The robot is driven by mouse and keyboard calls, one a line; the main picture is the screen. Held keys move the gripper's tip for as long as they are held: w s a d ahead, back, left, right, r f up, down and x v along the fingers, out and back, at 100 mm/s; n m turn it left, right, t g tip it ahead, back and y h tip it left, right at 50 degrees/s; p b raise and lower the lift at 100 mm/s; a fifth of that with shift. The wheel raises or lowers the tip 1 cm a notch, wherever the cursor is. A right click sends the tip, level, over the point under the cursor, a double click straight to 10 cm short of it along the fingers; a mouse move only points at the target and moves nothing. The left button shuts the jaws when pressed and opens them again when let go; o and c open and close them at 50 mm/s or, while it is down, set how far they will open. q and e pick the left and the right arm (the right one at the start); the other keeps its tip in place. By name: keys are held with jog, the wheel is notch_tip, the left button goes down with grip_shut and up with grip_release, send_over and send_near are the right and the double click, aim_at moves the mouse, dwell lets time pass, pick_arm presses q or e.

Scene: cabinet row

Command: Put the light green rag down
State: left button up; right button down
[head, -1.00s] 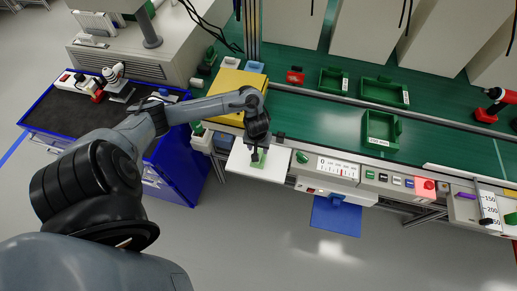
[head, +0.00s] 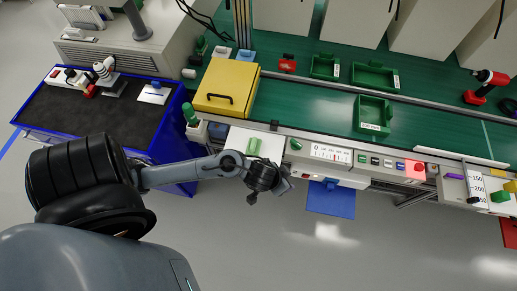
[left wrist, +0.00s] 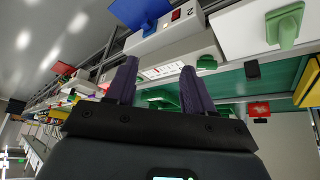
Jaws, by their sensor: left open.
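My left gripper (head: 282,188) is in front of and to the right of the board, over the floor gap. Its two dark fingers (left wrist: 158,88) are spread with nothing between them. My right gripper is out of view.
A yellow box (head: 226,88) with a dark handle stands behind the white board. A blue panel (head: 331,199) hangs at the bench front to the right. Green bins (head: 375,77) sit on the bench. A blue-edged cart (head: 95,115) stands left. The floor in front is clear.

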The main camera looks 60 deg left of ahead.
pick_arm(q)
jog(key=s+r+m+g, duration=0.2)
jog(key=s+r, duration=0.3)
jog(key=s, duration=0.4)
jog(key=shift+s+r, duration=0.15)
jog(key=shift+s, duration=0.25)
pick_arm(e)
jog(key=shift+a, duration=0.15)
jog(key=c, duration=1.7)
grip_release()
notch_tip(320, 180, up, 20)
jog(key=p, duration=1.9)
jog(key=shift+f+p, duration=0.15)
jog(key=shift+p, duration=0.15)
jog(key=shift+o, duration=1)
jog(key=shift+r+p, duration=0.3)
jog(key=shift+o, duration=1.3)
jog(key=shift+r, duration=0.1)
pick_arm(q)
notch_tip(320, 180, up, 20)
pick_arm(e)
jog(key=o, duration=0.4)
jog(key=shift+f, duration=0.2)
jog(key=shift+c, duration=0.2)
